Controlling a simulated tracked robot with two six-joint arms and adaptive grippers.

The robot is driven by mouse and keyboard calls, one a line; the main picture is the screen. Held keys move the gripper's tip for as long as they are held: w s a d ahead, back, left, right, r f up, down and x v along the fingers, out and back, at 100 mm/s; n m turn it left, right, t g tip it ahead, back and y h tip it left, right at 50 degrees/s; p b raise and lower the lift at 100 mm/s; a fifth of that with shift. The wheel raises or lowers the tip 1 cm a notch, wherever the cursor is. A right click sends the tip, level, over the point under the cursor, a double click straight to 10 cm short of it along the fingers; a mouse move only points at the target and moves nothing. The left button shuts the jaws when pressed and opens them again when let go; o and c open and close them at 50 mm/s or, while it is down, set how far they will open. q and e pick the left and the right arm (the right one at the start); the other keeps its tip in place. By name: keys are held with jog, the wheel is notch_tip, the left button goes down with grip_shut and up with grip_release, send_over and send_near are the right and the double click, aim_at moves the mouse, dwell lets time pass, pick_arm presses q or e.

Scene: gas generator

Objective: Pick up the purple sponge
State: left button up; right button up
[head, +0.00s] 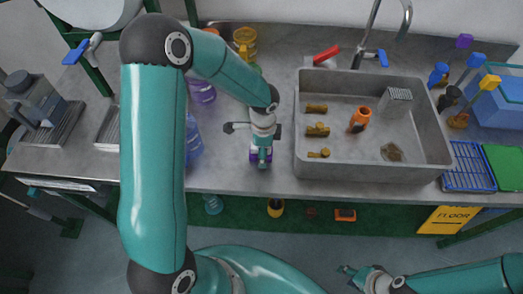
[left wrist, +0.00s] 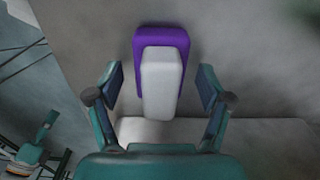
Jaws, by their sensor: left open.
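The purple sponge (left wrist: 140,60) shows in the left wrist view with a pale, whitish block-like part over its middle. I cannot tell whether that part belongs to the sponge. In the head view, purple edges of the sponge (head: 254,157) show on the counter beneath my left gripper (head: 262,152), which hides most of it. In the left wrist view, my left gripper (left wrist: 160,88) is open, with one finger on each side of the sponge's near end and gaps between. My right gripper (head: 358,277) is low in the head view, away from the counter; its jaws are too small to judge.
The sink (head: 340,172) with several objects stands to the right of my left gripper. Purple and blue bottles (head: 195,140) stand to its left. A blue rack (head: 468,167) lies right of the sink. The counter front edge is close below the sponge.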

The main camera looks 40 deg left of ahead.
pick_arm(q)
jog(key=c, duration=1.1)
jog(key=shift+c, duration=0.2)
jog(key=shift+r, duration=0.1)
notch_tip(320, 180, up, 20)
jog(key=shift+b, duration=0.3)
